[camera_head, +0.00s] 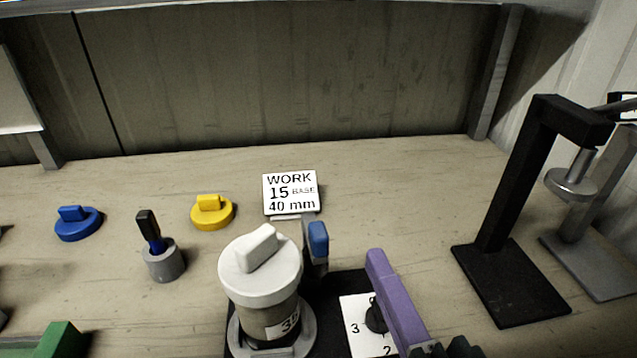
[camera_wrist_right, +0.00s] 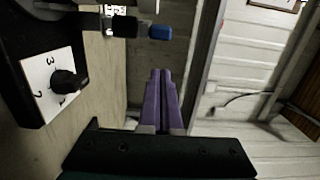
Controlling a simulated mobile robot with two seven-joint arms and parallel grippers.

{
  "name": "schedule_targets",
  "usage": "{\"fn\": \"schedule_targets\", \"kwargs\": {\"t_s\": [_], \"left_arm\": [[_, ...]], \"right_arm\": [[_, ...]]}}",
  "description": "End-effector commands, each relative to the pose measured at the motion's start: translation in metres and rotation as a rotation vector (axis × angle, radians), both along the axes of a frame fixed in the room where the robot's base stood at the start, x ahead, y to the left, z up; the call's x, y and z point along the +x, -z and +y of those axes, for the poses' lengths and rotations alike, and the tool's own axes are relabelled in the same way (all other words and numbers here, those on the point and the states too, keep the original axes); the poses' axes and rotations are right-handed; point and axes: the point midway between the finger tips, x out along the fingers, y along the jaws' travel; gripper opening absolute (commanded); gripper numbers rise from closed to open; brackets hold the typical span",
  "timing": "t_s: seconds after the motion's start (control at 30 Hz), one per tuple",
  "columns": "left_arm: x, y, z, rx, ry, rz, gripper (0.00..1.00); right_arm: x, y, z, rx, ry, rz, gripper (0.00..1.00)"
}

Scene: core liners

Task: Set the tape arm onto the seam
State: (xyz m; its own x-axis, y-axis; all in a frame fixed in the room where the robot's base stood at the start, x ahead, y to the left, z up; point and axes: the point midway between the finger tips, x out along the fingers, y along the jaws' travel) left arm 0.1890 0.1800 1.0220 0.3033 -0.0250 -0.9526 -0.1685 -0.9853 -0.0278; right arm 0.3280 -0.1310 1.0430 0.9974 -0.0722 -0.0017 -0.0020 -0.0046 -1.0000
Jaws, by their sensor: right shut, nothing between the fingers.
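A grey arm with a blue tip (camera_head: 318,240), which looks like the tape arm, stands upright just behind and right of the capped core liner (camera_head: 270,318). The blue tip also shows in the right wrist view (camera_wrist_right: 160,32). The liner is upright in a holder under a white cap (camera_head: 260,264); the seam cannot be made out. My right gripper (camera_head: 376,256) has purple fingers, shut and empty, over the right side of the black fixture base. In the right wrist view its fingertips (camera_wrist_right: 160,75) lie together, apart from the blue tip. My left gripper is not in view.
A white dial plate (camera_head: 355,328) with a black knob lies beside my right gripper. A black stand (camera_head: 512,285) rises at right. A blue cap (camera_head: 78,224), yellow cap (camera_head: 212,213), grey pot (camera_head: 164,262) and green block (camera_head: 60,342) are at left. A sign (camera_head: 290,193) stands behind.

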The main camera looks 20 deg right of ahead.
Motion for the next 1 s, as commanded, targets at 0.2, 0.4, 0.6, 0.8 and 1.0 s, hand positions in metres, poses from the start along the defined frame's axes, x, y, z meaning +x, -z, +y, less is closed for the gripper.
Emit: {"fn": "schedule_targets", "kwargs": {"t_s": [0.2,0.4,0.6,0.8,1.0], "left_arm": [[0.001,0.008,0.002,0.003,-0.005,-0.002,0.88],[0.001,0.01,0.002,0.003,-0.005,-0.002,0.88],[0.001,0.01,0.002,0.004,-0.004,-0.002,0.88],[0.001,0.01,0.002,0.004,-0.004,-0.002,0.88],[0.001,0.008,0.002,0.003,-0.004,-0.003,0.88]], "right_arm": [[-0.039,0.002,0.016,0.001,0.002,0.002,0.0],[-0.054,0.0,0.023,0.0,0.003,0.0,0.0],[-0.055,-0.001,0.023,0.0,0.004,-0.002,0.0],[-0.055,-0.001,0.023,0.0,0.004,-0.002,0.0],[-0.05,-0.002,0.027,-0.035,-0.034,0.017,0.0]]}}
